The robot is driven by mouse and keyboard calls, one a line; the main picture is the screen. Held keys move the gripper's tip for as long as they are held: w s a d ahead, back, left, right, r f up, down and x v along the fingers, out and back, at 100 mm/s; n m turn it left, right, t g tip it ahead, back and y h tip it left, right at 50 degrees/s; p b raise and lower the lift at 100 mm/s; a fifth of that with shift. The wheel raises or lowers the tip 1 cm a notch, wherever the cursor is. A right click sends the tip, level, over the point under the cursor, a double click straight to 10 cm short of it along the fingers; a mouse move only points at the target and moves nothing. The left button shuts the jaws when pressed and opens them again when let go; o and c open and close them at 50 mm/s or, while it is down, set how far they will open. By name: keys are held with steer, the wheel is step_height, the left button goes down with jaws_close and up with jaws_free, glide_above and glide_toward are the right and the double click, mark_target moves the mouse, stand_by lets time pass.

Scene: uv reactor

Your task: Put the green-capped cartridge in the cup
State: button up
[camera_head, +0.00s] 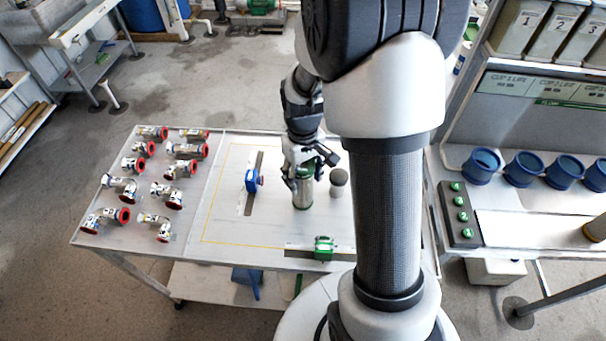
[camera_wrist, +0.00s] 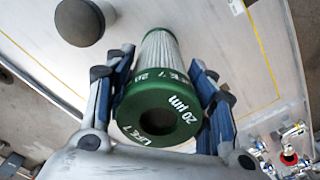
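The green-capped cartridge (camera_head: 303,200) stands upright on the table in the head view. In the wrist view its green end cap (camera_wrist: 158,112), marked 20 µm, faces the camera, with a white pleated body behind it. My gripper (camera_head: 303,172) is over the cartridge, and its fingers (camera_wrist: 162,75) lie on both sides of the cap and body. They are very close to the cap; I cannot tell whether they press on it. Several blue cups (camera_head: 481,167) stand in a row on the bench at the right.
A dark-topped round post (camera_head: 338,177) stands just right of the cartridge. A blue clamp-like part (camera_head: 252,180) and a green one (camera_head: 323,246) sit on rails nearby. Several red-ended fittings (camera_head: 160,190) lie on the left. A green-button panel (camera_head: 459,214) is on the bench.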

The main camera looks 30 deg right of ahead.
steer(key=o, duration=0.5)
steer(key=shift+c, duration=0.2)
